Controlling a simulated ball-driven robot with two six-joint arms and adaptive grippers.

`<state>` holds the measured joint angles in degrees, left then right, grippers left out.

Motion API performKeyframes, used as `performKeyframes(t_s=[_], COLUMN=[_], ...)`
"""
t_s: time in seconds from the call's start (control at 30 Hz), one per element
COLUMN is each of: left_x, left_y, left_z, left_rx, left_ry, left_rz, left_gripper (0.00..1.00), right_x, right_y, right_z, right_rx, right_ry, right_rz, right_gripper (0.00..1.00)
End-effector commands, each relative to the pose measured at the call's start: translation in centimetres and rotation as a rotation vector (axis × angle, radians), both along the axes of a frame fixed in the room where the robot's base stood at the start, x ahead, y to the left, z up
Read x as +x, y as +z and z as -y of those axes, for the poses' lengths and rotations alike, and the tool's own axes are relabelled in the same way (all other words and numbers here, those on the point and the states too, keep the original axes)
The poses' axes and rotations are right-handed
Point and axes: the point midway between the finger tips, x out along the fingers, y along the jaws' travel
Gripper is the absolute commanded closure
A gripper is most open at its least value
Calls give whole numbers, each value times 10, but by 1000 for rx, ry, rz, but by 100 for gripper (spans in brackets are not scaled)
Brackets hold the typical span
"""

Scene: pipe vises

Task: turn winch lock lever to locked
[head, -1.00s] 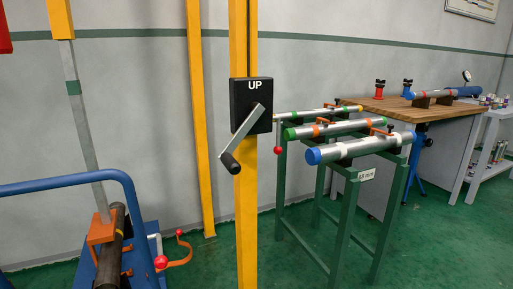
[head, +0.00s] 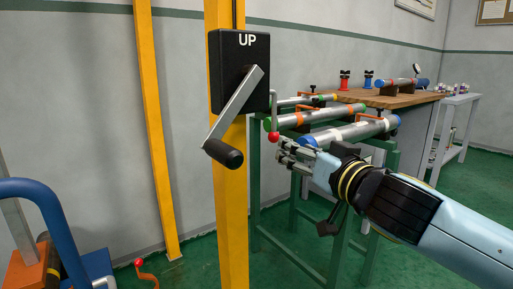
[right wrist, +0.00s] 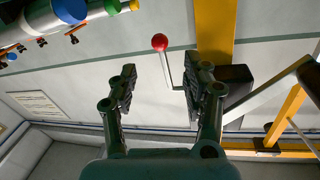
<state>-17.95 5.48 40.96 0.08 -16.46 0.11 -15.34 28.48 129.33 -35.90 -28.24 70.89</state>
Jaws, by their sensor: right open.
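The winch is a black box (head: 240,70) marked UP on a yellow post, with a grey crank and black handle (head: 223,153) slanting down to the left. The lock lever (head: 273,112) is a thin grey rod at the box's right side, hanging down and ending in a red ball (head: 273,136). My right gripper (head: 286,155) is open and empty, just below and right of the ball. In the right wrist view the ball (right wrist: 160,42) shows beyond the gap between the open fingers (right wrist: 160,85), apparently untouched. My left gripper is not in view.
A green stand (head: 365,255) with several capped pipes is behind my right gripper. A wooden bench (head: 415,98) is farther back right. A blue rail (head: 70,235) is at lower left. Another yellow post (head: 155,130) stands against the wall.

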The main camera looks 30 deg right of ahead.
Motion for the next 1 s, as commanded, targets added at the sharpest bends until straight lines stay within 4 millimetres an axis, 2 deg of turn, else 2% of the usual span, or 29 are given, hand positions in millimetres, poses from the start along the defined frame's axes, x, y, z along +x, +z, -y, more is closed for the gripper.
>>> performKeyframes(t_s=[0.17, 0.4, 0.6, 0.73, 1.0], left_x=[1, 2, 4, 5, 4], left_y=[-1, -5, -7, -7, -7], left_z=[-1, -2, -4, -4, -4], left_rx=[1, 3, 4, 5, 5], left_ry=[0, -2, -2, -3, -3], left_rz=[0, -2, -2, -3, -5], left_gripper=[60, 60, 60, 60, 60], right_x=[23, 71, 98, 105, 106], right_y=[1, 0, -1, 0, 0], right_z=[3, 8, 12, 12, 12], right_rx=[5, 5, 3, 2, 2], right_ry=[-2, -1, -1, 0, 0], right_rz=[4, 2, 0, 0, -1], right_gripper=[51, 51, 51, 51, 52])
